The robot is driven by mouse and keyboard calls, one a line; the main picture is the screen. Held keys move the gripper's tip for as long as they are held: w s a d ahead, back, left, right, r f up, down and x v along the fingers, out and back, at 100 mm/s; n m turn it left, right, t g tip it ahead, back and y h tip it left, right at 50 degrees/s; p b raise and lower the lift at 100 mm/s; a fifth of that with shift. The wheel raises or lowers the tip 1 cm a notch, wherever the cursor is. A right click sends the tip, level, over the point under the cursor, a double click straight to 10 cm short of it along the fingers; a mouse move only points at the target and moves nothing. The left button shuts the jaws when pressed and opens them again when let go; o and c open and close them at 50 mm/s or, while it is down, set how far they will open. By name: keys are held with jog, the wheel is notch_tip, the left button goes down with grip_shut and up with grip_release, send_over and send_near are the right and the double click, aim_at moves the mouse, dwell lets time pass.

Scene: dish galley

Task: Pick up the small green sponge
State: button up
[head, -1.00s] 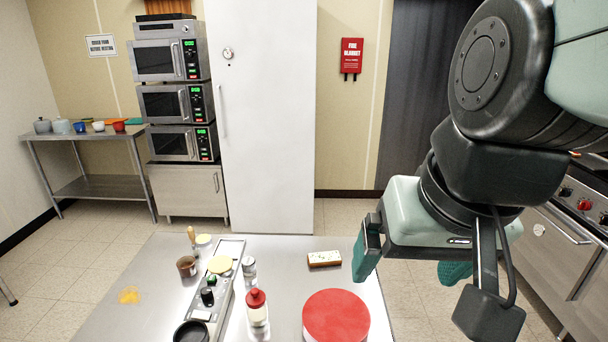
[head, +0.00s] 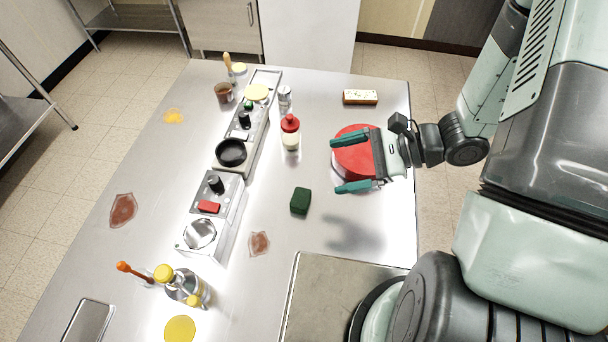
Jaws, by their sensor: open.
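The small green sponge (head: 300,200) is a dark green block lying on the steel table (head: 330,225), near the middle of the head view. My gripper (head: 350,163) is above the red round lid or tin (head: 347,150), its two teal fingers spread wide and pointing left. Nothing is between the fingers except the view of the red top below. The gripper is up and to the right of the sponge in the picture, apart from it. The sponge is fully visible.
A red-capped bottle (head: 290,132) stands beyond the sponge. A steel unit with a black bowl (head: 231,152) runs along the left. A reddish stain (head: 259,243) lies left of the sponge. A tray (head: 318,300) is at the front. A brown-and-white block (head: 360,97) lies at the back.

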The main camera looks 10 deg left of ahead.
aim_at(301, 198)
jog(key=f+m+t, duration=0.1)
jog(key=f+m, duration=0.1)
jog(key=f, duration=0.1)
jog(key=s+f+m+t, duration=0.1)
jog(key=f+m, duration=0.1)
jog(key=f, duration=0.2)
jog(key=f+m, duration=0.1)
jog(key=f, duration=0.2)
jog(key=shift+s+f+m+t+y, duration=0.3)
jog(key=shift+s+m+t+y, duration=0.05)
jog(key=shift+m+t+y, duration=0.05)
jog(key=x, duration=1.1)
jog(key=shift+s, duration=0.2)
jog(key=c, duration=1.1)
